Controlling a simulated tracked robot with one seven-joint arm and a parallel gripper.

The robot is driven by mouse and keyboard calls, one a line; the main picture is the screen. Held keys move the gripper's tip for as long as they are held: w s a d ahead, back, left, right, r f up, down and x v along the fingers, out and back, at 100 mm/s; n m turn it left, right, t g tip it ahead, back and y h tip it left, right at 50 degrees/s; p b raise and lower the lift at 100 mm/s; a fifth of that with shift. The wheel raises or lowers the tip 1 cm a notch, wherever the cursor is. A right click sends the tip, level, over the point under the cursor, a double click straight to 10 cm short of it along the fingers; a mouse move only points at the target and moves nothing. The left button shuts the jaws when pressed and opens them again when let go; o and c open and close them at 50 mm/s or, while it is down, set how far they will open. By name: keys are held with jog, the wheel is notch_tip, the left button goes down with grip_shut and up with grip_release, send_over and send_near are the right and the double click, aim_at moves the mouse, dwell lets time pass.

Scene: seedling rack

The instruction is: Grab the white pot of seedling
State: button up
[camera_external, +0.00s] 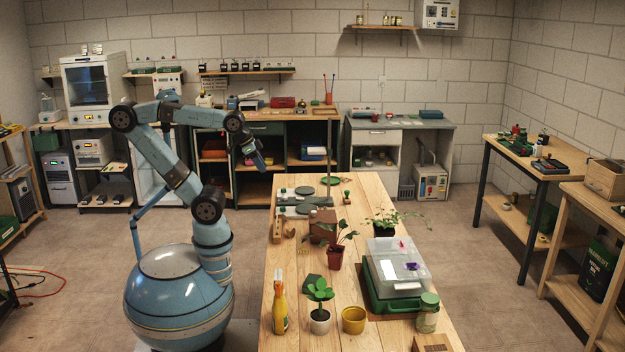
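The white pot (320,322) stands upright near the front of the wooden table and holds a seedling with broad bright green leaves (320,290).
A yellow pot (354,320) stands just right of the white pot, and a yellow bottle (280,307) to its left. A reddish pot (335,258) with a leafy plant stands behind. A green case with a clear lid (398,270) and a jar (428,312) are to the right.

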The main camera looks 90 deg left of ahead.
jog(key=shift+o, duration=1.1)
